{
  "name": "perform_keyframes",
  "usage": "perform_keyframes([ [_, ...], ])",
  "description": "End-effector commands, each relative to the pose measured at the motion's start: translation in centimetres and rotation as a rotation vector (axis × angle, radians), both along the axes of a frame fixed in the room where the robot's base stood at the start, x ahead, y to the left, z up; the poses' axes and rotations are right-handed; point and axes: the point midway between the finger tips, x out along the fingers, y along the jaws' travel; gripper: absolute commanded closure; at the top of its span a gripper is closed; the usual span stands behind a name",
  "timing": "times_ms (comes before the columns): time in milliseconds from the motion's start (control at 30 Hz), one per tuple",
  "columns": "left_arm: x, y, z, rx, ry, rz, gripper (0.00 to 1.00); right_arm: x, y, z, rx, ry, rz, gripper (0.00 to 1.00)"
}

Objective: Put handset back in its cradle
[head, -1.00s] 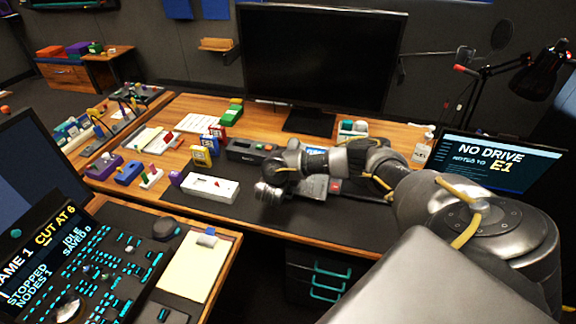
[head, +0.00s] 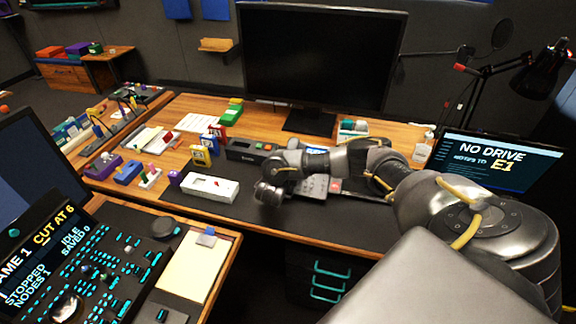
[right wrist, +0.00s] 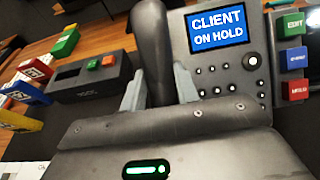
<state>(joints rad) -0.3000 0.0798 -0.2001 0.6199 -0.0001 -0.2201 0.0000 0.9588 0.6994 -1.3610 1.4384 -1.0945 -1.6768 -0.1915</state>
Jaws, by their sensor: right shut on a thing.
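The desk phone (right wrist: 259,45) shows a blue "CLIENT ON HOLD" screen (right wrist: 217,28) in the right wrist view. Part of its blue screen shows above my arm in the head view (head: 320,156). My right gripper (right wrist: 160,72) is shut on the dark handset (right wrist: 151,35), with one finger on each side. The handset lies just left of the screen, its long side pointing away from me. Its near end is hidden by my gripper, and my arm covers it in the head view. The cradle is hidden, so I cannot tell whether the handset touches it. My left gripper is out of view.
A black box with green and orange buttons (right wrist: 75,88) stands left of the handset. Coloured blocks (right wrist: 30,78) stand farther left. A white device (head: 209,187) sits on the desk's front left. The monitor (head: 318,65) stands behind. The dark mat's front (head: 250,222) is clear.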

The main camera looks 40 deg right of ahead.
Motion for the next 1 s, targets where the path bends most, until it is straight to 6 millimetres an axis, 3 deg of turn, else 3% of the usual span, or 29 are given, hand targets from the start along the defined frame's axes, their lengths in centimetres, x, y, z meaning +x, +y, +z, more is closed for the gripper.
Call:
perform_keyframes([
  [767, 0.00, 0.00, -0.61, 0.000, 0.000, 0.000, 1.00, 0.18, -0.24, -0.25, 0.000, -0.001, 0.000, 0.96],
  [800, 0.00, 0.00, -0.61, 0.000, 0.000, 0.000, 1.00, 0.18, -0.24, -0.25, 0.000, -0.001, 0.000, 0.67],
  [1000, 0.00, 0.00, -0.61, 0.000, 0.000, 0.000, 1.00, 0.17, -0.23, -0.26, 0.001, -0.001, 0.000, 0.44],
])
